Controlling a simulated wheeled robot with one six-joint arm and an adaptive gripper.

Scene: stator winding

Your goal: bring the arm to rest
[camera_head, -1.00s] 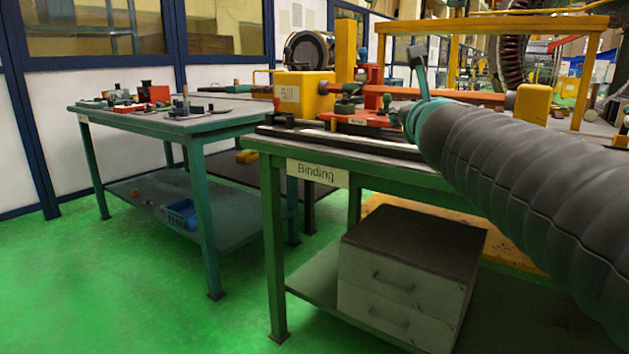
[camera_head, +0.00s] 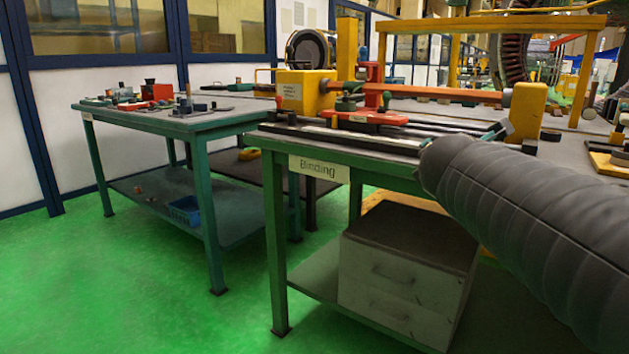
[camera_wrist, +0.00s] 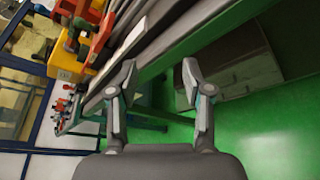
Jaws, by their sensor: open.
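My gripper (camera_wrist: 158,84) shows in the wrist view with its two fingers spread apart and nothing between them. Behind the fingers are the edge of a green bench and the green floor. In the head view my arm, in a grey ribbed sleeve, reaches in from the right edge to the front of the "Binding" bench (camera_head: 320,170).
On the Binding bench stand a yellow block (camera_head: 304,92), a red clamp device (camera_head: 372,118) and dark bars. A drawer box (camera_head: 405,285) sits on its lower shelf. A second green bench (camera_head: 195,122) with small tools stands left. Green floor (camera_head: 90,290) is open at the front left.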

